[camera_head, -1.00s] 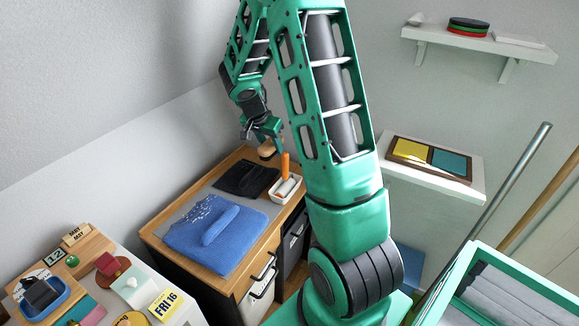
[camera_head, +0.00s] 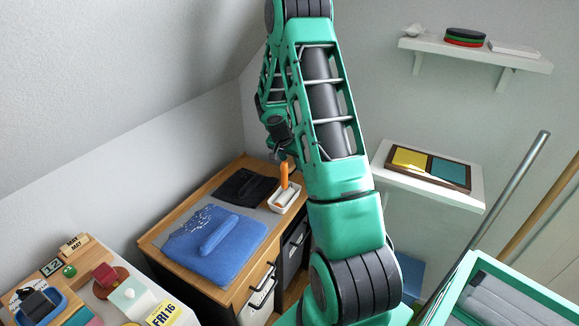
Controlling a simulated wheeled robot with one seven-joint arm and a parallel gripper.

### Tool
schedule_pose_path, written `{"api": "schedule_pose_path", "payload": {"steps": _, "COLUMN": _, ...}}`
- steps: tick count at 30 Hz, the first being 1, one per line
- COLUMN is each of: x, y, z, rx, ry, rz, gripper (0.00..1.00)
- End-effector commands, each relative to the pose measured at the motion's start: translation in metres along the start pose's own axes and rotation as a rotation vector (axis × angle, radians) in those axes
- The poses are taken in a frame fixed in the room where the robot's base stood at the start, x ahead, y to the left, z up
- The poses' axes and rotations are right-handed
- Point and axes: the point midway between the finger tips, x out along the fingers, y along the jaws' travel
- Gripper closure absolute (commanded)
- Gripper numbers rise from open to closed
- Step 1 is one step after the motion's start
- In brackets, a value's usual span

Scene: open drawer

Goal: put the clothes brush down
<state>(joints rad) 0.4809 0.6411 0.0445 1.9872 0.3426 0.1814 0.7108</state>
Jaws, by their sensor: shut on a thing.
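My gripper (camera_head: 276,155) is small in the view, at the far right corner of the wooden desk (camera_head: 158,236), partly behind my own arm. It is shut on the clothes brush. I cannot tell whether the brush touches the desk top.
A blue folded garment (camera_head: 190,250) lies on a grey mat on the desk, with a black folded cloth (camera_head: 243,187) behind it. A white table with small items (camera_head: 128,294) stands at front left. Shelves (camera_head: 470,187) are on the right wall.

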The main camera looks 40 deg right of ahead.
Motion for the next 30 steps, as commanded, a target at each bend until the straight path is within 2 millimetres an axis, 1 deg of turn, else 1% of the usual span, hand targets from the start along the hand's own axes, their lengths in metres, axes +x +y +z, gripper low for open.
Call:
{"api": "schedule_pose_path", "payload": {"steps": 1, "x": 0.006, "y": 0.000, "z": 0.003, "rx": 0.000, "ry": -0.002, "rz": 0.001, "gripper": 0.82}}
{"api": "schedule_pose_path", "payload": {"steps": 3, "x": 0.010, "y": 0.000, "z": 0.005, "rx": 0.000, "ry": -0.001, "rz": 0.000, "gripper": 0.82}}
{"api": "schedule_pose_path", "payload": {"steps": 11, "x": 0.011, "y": 0.000, "z": 0.005, "rx": 0.000, "ry": 0.000, "rz": 0.000, "gripper": 0.82}}
{"api": "schedule_pose_path", "payload": {"steps": 27, "x": 0.021, "y": 0.000, "z": 0.010, "rx": 0.001, "ry": 0.000, "rz": 0.000, "gripper": 0.82}}
{"api": "schedule_pose_path", "payload": {"steps": 28, "x": 0.021, "y": 0.000, "z": 0.010, "rx": 0.001, "ry": 0.000, "rz": 0.000, "gripper": 0.56}}
{"api": "schedule_pose_path", "payload": {"steps": 30, "x": 0.021, "y": 0.000, "z": 0.010, "rx": 0.001, "ry": 0.000, "rz": 0.000, "gripper": 0.43}}
